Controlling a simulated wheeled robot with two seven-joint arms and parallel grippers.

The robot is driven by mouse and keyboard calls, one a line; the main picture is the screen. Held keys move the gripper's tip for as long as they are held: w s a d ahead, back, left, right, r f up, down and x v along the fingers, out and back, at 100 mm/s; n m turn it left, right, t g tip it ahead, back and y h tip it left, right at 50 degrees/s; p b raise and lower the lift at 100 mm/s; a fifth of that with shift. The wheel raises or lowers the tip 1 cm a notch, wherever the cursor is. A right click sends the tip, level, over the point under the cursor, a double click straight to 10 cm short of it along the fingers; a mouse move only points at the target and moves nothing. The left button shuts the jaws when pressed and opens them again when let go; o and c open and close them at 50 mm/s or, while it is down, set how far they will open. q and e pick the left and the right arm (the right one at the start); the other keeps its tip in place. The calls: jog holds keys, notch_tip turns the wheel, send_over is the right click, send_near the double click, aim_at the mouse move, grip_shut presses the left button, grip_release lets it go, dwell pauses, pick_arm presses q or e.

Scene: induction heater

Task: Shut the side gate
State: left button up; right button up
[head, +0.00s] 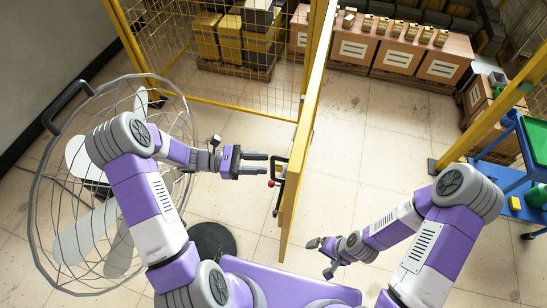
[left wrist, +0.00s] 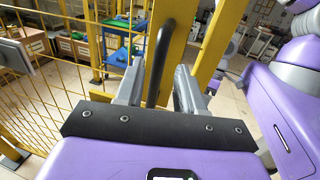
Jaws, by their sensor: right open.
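The side gate (head: 298,172) is a yellow-framed panel seen nearly edge-on in the head view. It stands swung open, running from the mesh fence toward me. A black bar handle (head: 281,188) with a red knob (head: 271,184) sits on its left face. My left gripper (head: 266,164) is open, its fingers pointing right at the handle. In the left wrist view the black handle (left wrist: 158,62) appears between the two spread fingers of the left gripper (left wrist: 157,88); contact cannot be told. My right gripper (head: 323,256) is open and empty, low, right of the gate.
A large round fan (head: 60,215) stands at the left around my left arm. A yellow mesh fence (head: 225,85) runs behind. Cardboard boxes (head: 395,55) line the back. A blue cart with a green tray (head: 535,140) is at the right. The floor right of the gate is clear.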

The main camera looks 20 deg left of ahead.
aim_at(273, 164)
pick_arm(q)
jog(key=shift+p+x, duration=0.3)
jog(key=shift+x, duration=1.9)
grip_shut()
